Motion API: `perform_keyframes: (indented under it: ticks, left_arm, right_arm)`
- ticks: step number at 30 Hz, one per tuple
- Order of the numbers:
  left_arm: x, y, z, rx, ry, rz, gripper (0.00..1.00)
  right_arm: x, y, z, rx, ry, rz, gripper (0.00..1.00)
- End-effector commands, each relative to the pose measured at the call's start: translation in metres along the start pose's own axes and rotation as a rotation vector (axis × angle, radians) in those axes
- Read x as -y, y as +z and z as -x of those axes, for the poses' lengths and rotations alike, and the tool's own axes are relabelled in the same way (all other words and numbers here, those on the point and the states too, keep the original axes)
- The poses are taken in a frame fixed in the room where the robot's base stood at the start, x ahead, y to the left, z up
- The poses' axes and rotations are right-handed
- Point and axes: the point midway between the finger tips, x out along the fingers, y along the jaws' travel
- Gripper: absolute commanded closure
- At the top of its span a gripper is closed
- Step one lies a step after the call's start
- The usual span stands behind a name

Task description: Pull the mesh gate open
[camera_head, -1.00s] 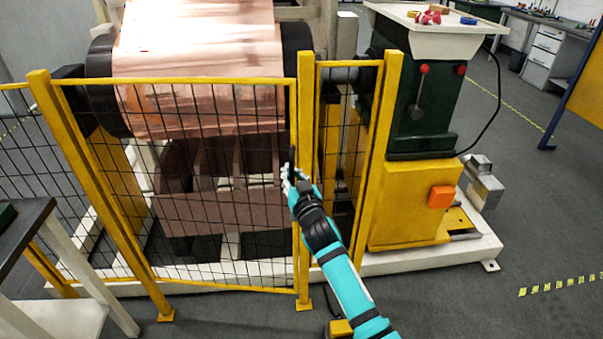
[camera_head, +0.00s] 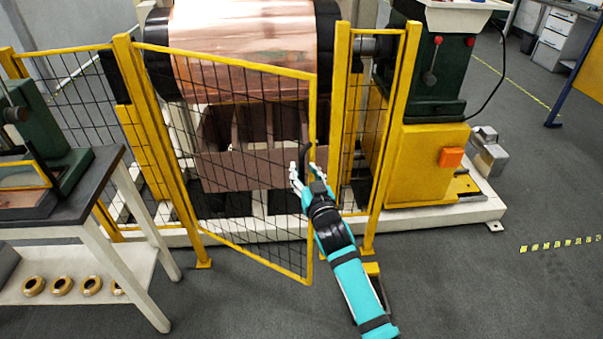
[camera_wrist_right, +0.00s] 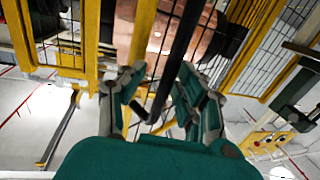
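The mesh gate (camera_head: 238,62) has a yellow frame and black wire mesh. It stands partly open, its free right edge swung toward me and away from the yellow latch-side post (camera_head: 341,110). Its hinge side is at the yellow post (camera_head: 158,150) on the left. A black handle (camera_head: 306,158) is on the free edge. My right gripper (camera_head: 299,177) is at this handle. My left gripper is out of view.
Behind the gate is a machine with a large copper roll (camera_head: 240,50). A green and yellow machine cabinet (camera_head: 425,165) stands right of the gate. A bench (camera_head: 95,195) with a green device stands close at the left. The floor (camera_head: 450,290) at the right front is clear.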

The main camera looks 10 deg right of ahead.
Motion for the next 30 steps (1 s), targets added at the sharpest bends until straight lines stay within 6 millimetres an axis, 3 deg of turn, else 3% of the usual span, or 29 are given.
perform_keyframes:
  ticks: [3,5,14,19,23,30]
  left_arm:
    - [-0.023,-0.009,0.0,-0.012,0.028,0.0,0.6]
    - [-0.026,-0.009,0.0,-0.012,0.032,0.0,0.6]
    - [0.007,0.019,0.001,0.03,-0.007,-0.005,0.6]
    - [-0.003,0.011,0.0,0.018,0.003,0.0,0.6]
    - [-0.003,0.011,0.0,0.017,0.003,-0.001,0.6]
    - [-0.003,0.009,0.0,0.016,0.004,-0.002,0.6]
  right_arm:
    - [0.003,-0.001,0.0,-0.001,-0.004,-0.003,0.64]
    - [0.004,-0.001,0.0,-0.002,-0.005,-0.003,0.64]
    - [0.004,-0.001,0.0,-0.003,-0.006,-0.004,0.64]
    - [0.004,-0.001,0.006,-0.003,-0.006,-0.004,0.64]
    - [0.004,0.0,0.026,-0.001,-0.006,-0.003,0.64]
    - [0.004,0.001,0.078,-0.001,-0.007,-0.005,0.64]
